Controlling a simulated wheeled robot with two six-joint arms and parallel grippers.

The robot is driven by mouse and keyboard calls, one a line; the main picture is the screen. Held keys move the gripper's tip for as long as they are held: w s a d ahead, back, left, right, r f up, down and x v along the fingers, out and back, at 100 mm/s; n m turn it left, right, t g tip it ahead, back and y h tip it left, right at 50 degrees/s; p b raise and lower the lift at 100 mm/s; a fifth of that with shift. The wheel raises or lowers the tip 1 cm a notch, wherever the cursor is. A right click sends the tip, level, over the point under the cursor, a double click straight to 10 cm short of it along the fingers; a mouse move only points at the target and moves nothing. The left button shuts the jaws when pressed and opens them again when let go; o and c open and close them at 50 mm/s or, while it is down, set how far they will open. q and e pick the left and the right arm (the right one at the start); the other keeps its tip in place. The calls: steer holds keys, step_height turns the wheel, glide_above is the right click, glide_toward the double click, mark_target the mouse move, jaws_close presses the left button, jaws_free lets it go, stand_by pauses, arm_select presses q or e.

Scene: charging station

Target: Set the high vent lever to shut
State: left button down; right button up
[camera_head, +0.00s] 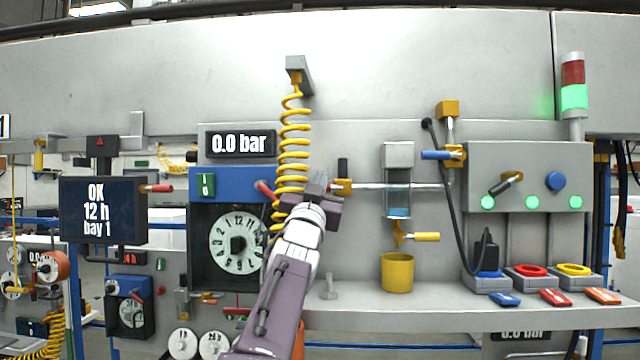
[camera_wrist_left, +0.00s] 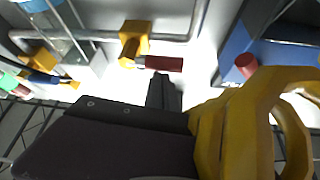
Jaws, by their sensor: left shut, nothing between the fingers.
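Several valve levers show, and I read no label naming the high vent lever. In the head view a yellow valve (camera_head: 342,187) sits on the pipe beside my left gripper (camera_head: 325,186). In the left wrist view this valve (camera_wrist_left: 135,42) has a dark red handle (camera_wrist_left: 163,63) pointing right, just beyond my shut, empty left fingers (camera_wrist_left: 163,88). I cannot tell whether they touch. A blue lever (camera_head: 436,155) lies level at a higher yellow valve. A yellow-orange lever (camera_head: 427,237) sits under the sight glass (camera_head: 398,190). My right gripper is out of view.
A yellow coiled hose (camera_head: 292,150) hangs close beside my left gripper and looms large in the wrist view (camera_wrist_left: 235,115). The blue dial box (camera_head: 200,183) carries a red lever (camera_head: 265,190). A yellow cup (camera_head: 397,272) stands on the ledge. A black cable hangs before the grey box.

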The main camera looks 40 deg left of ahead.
arm_select(q)
steer(key=s+d+f+b, duration=0.1)
steer(key=s+d+b, duration=0.4)
steer(key=s, duration=0.3)
steer(key=shift+f, duration=0.3)
